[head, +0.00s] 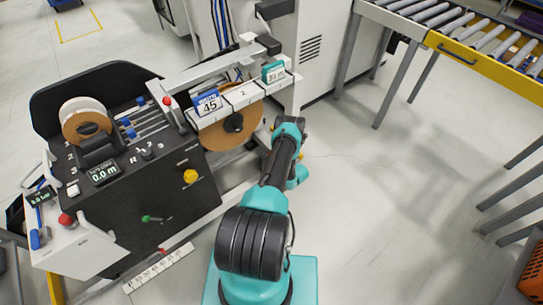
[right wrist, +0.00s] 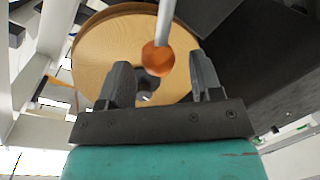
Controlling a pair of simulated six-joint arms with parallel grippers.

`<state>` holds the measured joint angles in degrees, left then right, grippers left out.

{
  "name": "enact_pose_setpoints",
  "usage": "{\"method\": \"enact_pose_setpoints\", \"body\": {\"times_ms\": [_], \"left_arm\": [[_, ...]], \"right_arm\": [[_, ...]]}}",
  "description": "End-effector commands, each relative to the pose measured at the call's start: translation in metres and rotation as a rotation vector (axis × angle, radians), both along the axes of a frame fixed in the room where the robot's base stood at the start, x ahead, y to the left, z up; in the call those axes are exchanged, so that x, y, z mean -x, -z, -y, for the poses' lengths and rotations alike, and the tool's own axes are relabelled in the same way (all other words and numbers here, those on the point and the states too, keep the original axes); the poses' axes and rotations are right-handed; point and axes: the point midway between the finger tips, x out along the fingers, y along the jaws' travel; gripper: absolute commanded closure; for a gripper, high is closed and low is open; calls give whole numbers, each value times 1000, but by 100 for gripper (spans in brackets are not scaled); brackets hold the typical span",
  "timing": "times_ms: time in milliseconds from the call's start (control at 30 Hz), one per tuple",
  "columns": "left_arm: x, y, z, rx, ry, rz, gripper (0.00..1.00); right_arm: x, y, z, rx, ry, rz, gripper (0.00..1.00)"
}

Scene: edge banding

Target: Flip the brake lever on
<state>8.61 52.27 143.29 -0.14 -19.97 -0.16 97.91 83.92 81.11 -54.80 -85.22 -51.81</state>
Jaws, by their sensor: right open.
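In the right wrist view a copper-orange ball knob (right wrist: 158,58) on a grey rod, which looks like the brake lever, shows in line with the gap between my right fingers. My right gripper (right wrist: 160,66) is open, and its fingers are apart from the knob on both sides; I cannot tell the depth between them. Behind it is the wood-coloured roll (right wrist: 95,50) with a dark hub. In the head view the roll (head: 222,140) hangs under the numbered white bar (head: 243,94), and my right arm reaches up beside it; its fingertips are hidden. My left gripper is out of view.
Label blocks sit on the white bar. A roller conveyor (head: 470,45) stands right; the floor between is clear.

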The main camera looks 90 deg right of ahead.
Motion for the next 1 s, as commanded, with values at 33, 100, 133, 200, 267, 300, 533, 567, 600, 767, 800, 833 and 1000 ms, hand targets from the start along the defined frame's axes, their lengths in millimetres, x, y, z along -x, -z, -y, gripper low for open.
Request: {"method": "enact_pose_setpoints", "body": {"times_ms": [33, 100, 133, 200, 267, 300, 533, 567, 600, 767, 800, 833, 1000], "left_arm": [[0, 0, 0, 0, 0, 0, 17], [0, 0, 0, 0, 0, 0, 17], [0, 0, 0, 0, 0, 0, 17], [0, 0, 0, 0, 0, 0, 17], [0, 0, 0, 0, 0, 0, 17], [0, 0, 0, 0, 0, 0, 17], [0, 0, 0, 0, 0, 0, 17], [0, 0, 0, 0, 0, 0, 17], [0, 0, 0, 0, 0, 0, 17], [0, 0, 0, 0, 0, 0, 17], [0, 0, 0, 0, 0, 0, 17], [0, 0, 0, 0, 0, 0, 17], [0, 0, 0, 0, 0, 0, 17]], "right_arm": [[7, -2, -6, -2, 2, -1, 41], [17, -4, -14, -2, 2, -1, 41], [21, -5, -18, -2, 3, 0, 41], [31, -7, -28, -3, 3, -1, 41], [40, -9, -35, -2, 3, 0, 41], [45, -10, -41, -3, 3, 0, 41], [78, -18, -70, -2, 2, -1, 41], [82, -19, -74, -2, 2, -1, 41], [87, -20, -79, -2, 3, 0, 41], [102, -24, -93, -1, 1, 0, 41], [104, -24, -95, -1, 1, 0, 41], [105, -24, -97, -1, 1, 0, 41], [108, -25, -99, -1, -1, 0, 41]]}}
